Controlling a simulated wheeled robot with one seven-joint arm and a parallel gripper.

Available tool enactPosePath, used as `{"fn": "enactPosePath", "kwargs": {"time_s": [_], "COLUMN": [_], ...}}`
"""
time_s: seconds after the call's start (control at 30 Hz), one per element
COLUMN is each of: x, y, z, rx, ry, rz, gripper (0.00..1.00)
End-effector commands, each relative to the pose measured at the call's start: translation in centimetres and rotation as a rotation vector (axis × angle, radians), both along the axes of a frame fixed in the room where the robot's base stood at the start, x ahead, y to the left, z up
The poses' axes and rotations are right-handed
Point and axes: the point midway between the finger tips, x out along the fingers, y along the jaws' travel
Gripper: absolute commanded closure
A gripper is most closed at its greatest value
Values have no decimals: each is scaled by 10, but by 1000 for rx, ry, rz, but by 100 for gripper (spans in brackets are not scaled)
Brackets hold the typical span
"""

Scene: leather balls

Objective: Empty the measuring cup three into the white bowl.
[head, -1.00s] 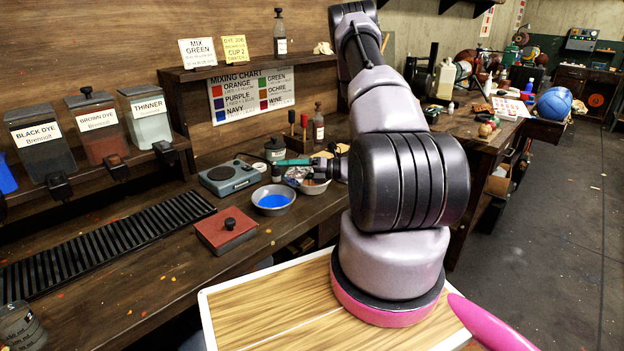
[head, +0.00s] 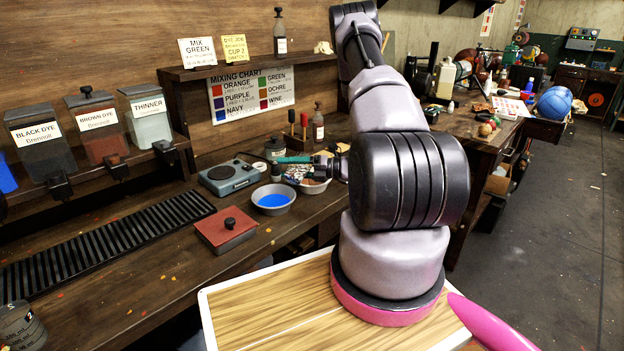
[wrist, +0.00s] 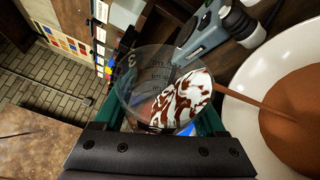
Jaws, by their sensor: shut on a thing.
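My gripper (wrist: 160,116) is shut on a clear measuring cup (wrist: 140,78) with a 3 and scale marks. The cup is tilted toward the right of the wrist view. A white and brown swirled mass (wrist: 186,98) lies in it. A thin brown stream (wrist: 248,98) runs from the cup's lip into the white bowl (wrist: 232,78), which holds brown liquid (wrist: 292,125). In the head view my gripper's teal fingers (head: 296,160) are above a bowl (head: 308,188) at the back of the bench; the cup is hard to make out there.
A grey bowl of blue liquid (head: 273,209) stands close in front of the bowl. A scale (head: 229,178) is to its left, with a red lidded box (head: 225,230) nearer. A bottle (head: 318,124) stands behind. Another measuring cup (head: 20,326) is at lower left.

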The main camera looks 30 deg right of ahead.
Motion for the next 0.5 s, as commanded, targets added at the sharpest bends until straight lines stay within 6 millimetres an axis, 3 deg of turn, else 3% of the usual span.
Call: {"fn": "enactPosePath", "kwargs": {"time_s": [0.5], "x": [0], "y": [0], "z": [2], "rx": [32], "ry": [22], "rz": [0], "gripper": [98]}}
